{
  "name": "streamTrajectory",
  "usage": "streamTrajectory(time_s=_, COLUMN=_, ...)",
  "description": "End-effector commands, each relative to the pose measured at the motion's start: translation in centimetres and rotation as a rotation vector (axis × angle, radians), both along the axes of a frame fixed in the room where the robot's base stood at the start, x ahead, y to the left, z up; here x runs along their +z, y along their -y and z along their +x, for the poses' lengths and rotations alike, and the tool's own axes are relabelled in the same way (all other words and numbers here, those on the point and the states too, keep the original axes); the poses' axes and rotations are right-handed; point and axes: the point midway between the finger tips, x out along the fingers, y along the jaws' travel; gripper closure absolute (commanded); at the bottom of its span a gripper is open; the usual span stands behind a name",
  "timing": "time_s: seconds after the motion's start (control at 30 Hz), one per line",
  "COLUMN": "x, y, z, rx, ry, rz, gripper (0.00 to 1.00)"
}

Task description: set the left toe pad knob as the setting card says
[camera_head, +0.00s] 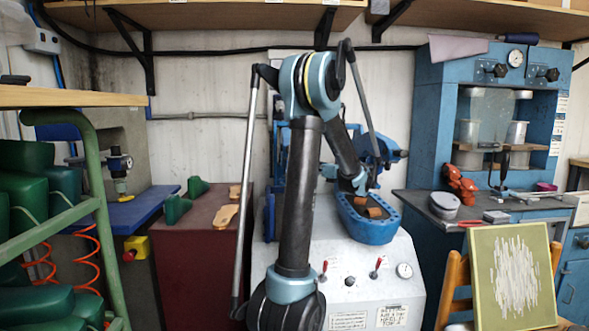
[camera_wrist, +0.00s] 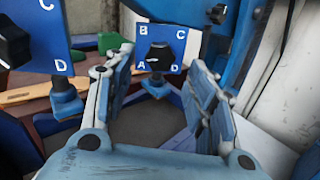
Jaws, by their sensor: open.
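In the wrist view, a blue plate with white letters A, B, C and D (camera_wrist: 178,62) carries a black knob (camera_wrist: 158,56). It stands ahead, between my fingers in the picture. My gripper (camera_wrist: 162,66) is open and empty, and I see no contact with the knob. The knob's exact pointing is unclear. A nearer blue plate (camera_wrist: 62,20) with a black knob (camera_wrist: 12,46) is cut off at the left edge; its C and D show. In the head view, white labels (camera_head: 391,316) sit on the grey machine's front, too small to read surely. I cannot tell which is the setting card.
My arm partly covers the grey machine (camera_head: 405,250) and its blue parts. A blue tub (camera_head: 372,230) sits on the machine's front. A maroon bench (camera_head: 205,262) with sandal parts stands left, and a green rack (camera_head: 85,212) is nearer.

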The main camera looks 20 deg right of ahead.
Motion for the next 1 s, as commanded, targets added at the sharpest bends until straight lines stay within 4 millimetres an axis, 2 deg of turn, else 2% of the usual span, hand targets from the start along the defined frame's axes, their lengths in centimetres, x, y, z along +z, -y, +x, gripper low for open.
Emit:
streamTrajectory(time_s=0.2, x=0.0, y=-2.1, z=2.8, rx=0.003, ry=0.000, rz=0.000, gripper=0.49)
streamTrajectory(time_s=0.4, x=0.0, y=-3.1, z=4.4, rx=0.001, ry=0.000, rz=0.000, gripper=0.49)
streamTrajectory(time_s=0.8, x=0.0, y=-3.5, z=4.9, rx=0.000, ry=0.000, rz=0.000, gripper=0.49)
streamTrajectory(time_s=0.83, x=0.0, y=-3.5, z=4.9, rx=0.000, ry=0.000, rz=0.000, gripper=0.52)
streamTrajectory(time_s=1.0, x=0.0, y=-3.5, z=4.9, rx=0.000, ry=0.000, rz=0.000, gripper=0.90)
